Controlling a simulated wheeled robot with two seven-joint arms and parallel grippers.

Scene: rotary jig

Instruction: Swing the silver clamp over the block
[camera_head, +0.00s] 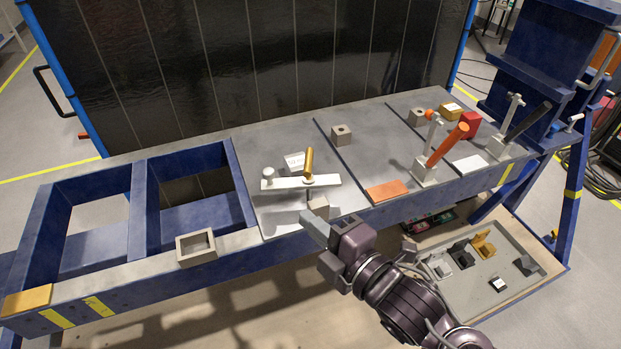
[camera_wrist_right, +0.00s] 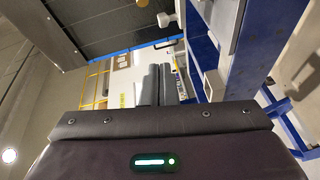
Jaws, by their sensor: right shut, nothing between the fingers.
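The silver clamp (camera_head: 295,183) is a flat bar on the left grey plate. It has a round knob at its left end and a gold upright post (camera_head: 308,162) near its middle. A small grey block (camera_head: 319,206) sits on the plate in front of the bar's right part, and the bar does not cover it. My right gripper (camera_head: 312,228) is shut and empty, just in front of the block; I cannot tell whether it touches. Its shut fingers show in the right wrist view (camera_wrist_right: 158,84). My left gripper is not in view.
A hollow square block (camera_head: 196,247) sits on the front rail to the left. An orange-handled clamp (camera_head: 447,145) and a black-handled clamp (camera_head: 525,124) stand to the right. A grey tray (camera_head: 480,305) with small parts lies low at right.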

